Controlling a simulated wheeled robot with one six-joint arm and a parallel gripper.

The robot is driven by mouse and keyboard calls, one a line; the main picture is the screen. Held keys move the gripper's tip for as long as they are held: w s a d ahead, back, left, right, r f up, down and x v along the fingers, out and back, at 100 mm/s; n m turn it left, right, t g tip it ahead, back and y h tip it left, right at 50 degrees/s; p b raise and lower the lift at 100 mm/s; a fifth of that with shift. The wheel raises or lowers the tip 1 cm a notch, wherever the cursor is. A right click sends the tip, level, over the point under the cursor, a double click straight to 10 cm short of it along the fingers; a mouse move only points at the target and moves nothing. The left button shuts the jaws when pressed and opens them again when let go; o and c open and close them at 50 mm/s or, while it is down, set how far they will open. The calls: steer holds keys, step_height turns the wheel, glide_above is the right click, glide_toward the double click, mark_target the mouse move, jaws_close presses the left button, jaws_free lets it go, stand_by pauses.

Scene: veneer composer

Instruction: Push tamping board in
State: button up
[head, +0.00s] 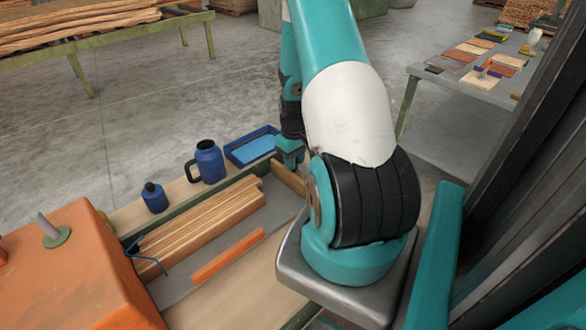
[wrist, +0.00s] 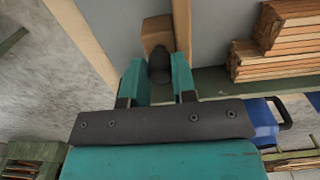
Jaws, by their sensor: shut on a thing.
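The tamping board (head: 289,179) looks like a narrow wooden board lying at the far right end of the grey bed; its wooden end (wrist: 157,36) also shows in the wrist view. A dark rounded knob (wrist: 160,66) stands at that end. My gripper (head: 290,163) is over the board, and in the wrist view its teal fingers (wrist: 158,80) are closed on the knob from both sides. Most of the board is hidden behind my arm in the head view. A stack of veneer strips (head: 200,223) lies on the bed left of the board, apart from it.
An orange bar (head: 228,256) lies across the near part of the bed. An orange machine housing (head: 75,270) fills the left. Bare grey bed lies between stack and board.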

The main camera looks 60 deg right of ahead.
steer(key=shift+w+a+p, duration=0.1)
steer(key=shift+w+a, duration=0.35)
steer(key=shift+a, duration=1)
steer(key=shift+w+a+p, duration=0.1)
steer(key=shift+w+a, duration=0.35)
steer(key=shift+a, duration=0.95)
steer(key=shift+w+a+p, duration=0.1)
steer(key=shift+w+a, duration=0.35)
steer(key=shift+a, duration=1)
steer(key=o, duration=0.9)
step_height(320, 180, up, 5)
steer(key=p, duration=0.4)
